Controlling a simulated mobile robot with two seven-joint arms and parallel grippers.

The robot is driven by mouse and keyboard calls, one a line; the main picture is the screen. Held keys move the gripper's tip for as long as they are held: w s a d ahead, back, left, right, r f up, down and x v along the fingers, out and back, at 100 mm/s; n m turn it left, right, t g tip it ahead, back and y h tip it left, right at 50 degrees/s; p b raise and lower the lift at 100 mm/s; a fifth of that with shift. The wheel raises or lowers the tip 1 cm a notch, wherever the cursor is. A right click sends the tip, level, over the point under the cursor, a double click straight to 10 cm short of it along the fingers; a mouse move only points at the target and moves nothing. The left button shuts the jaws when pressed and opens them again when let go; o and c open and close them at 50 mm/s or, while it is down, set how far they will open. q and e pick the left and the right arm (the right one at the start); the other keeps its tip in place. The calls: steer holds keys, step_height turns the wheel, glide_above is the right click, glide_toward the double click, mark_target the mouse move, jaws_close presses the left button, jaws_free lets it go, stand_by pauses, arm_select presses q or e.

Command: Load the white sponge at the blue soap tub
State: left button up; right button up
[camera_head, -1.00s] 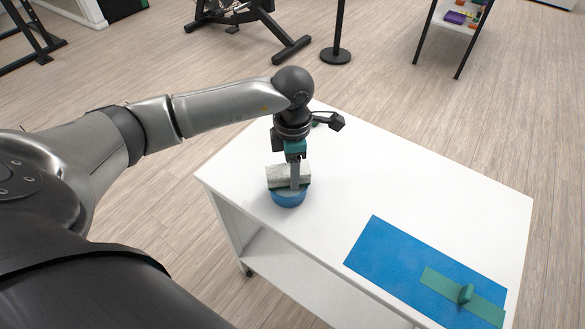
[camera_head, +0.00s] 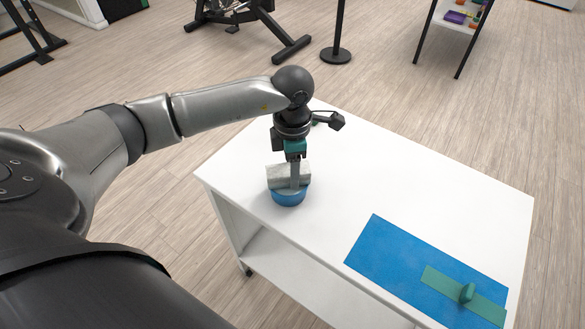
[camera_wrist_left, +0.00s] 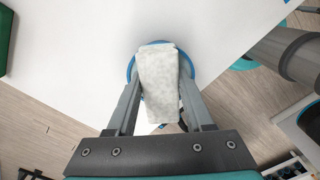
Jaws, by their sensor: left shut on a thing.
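The white sponge (camera_head: 280,177) is a pale, speckled block. My left gripper (camera_head: 296,184) points down and is shut on it, over the blue soap tub (camera_head: 289,197) near the left end of the white table. In the left wrist view, the sponge (camera_wrist_left: 158,80) sits between the two fingers (camera_wrist_left: 158,112), and the blue rim of the tub (camera_wrist_left: 132,68) shows around it. The sponge hides most of the tub's opening, so I cannot tell whether it touches the soap. My right gripper is not in view.
A blue mat (camera_head: 400,262) lies at the table's front right, with a green strip and handle (camera_head: 466,293) on it. The white table top (camera_head: 400,170) between tub and mat is clear. A black post (camera_head: 336,50) stands on the floor behind.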

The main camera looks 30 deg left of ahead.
arm_select(q)
steer(key=shift+f, duration=0.1)
stand_by(0.3)
steer(key=shift+r+p, duration=2.6)
steer(key=shift+r, duration=0.95)
